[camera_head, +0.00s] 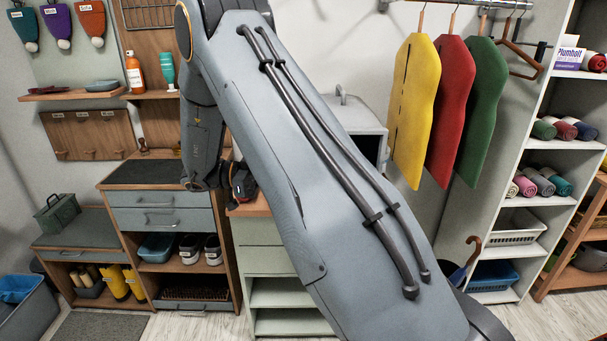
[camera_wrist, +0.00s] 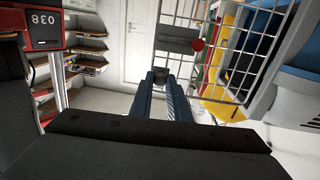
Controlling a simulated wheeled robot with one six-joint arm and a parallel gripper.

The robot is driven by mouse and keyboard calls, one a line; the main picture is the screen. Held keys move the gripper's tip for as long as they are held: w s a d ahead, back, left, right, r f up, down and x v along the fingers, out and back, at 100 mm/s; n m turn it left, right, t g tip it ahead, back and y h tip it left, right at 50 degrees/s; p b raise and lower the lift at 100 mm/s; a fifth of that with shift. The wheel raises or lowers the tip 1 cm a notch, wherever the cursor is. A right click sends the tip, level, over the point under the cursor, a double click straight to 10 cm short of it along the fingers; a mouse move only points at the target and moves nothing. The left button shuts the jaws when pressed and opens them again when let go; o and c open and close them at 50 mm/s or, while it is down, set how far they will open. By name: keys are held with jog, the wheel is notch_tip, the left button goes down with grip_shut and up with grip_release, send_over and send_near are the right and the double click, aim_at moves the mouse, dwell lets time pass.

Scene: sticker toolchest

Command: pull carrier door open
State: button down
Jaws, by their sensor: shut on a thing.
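The carrier door is a pale wire grid (camera_wrist: 216,62) in the wrist view, with a grey plate (camera_wrist: 180,40) and a red knob (camera_wrist: 198,45) on it. It stands at an angle to a blue and grey body (camera_wrist: 285,70) at the right, which looks like the carrier. My gripper (camera_wrist: 160,78) is shut at the door's near edge; its exact hold on the bars is too small to tell. In the head view a grey box with a top handle (camera_head: 362,115), likely the carrier, is partly behind my arm. My gripper and the door are hidden there.
Yellow (camera_head: 414,110), red (camera_head: 450,105) and green garments (camera_head: 483,110) hang right of the box. A white shelf unit (camera_head: 520,190) stands further right. Drawers (camera_head: 165,218) stand at left.

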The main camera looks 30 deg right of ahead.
jog(key=shift+w+a, duration=0.25)
jog(key=c, duration=1.7)
grip_release()
jog(key=shift+a, duration=0.1)
